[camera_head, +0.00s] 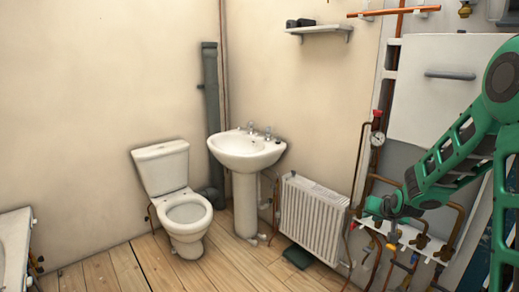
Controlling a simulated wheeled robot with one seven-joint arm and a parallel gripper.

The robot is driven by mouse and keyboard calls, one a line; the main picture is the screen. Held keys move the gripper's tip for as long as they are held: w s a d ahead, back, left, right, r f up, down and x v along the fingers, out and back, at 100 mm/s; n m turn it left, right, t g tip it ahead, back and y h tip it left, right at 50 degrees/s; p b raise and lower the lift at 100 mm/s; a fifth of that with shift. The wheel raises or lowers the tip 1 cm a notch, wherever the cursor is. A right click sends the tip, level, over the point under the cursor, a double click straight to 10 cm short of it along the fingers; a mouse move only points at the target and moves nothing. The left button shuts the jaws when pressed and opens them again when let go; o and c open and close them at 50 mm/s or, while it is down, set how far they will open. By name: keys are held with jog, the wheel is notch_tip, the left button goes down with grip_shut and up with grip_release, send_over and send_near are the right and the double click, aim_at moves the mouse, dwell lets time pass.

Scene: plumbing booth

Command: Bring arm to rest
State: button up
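My green arm comes in from the right edge and reaches left and down. Its far end, where my gripper (391,240) seems to be, hangs in front of the copper pipes and a white pipe board (432,252) on the right. The fingers are too small and too mixed with the pipework behind to make out. I cannot tell whether they are open or hold anything. I also cannot tell whether they touch the pipes.
A white radiator (312,217) stands left of my arm's end. A pedestal sink (246,152), a toilet (183,207) and a bath edge (15,245) are further left. A pressure gauge (377,139) sits above the arm's end. The wooden floor at front left is clear.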

jog(key=s+a+r+n+g, duration=0.2)
jog(key=s+a+r, duration=0.15)
jog(key=s, duration=0.55)
jog(key=s+a+r+n+g, duration=0.1)
jog(key=s+a+r, duration=0.3)
jog(key=s, duration=0.6)
jog(key=s+a+r+n+g, duration=0.2)
jog(key=s+r, duration=0.3)
jog(key=s, duration=0.4)
jog(key=s+d+f+m+g, duration=0.1)
jog(key=s+d+m+g, duration=0.1)
jog(key=s+d, duration=0.3)
jog(key=s+d+f+m+g+y, duration=0.1)
jog(key=s+d+m, duration=0.3)
jog(key=s, duration=0.8)
jog(key=shift+s+d+f+m+g, duration=0.2)
jog(key=shift+s+d+m+g, duration=0.15)
jog(key=shift+d+g, duration=0.45)
jog(key=shift+w, duration=0.1)
jog(key=shift+w+f, duration=0.25)
jog(key=shift+w, duration=0.35)
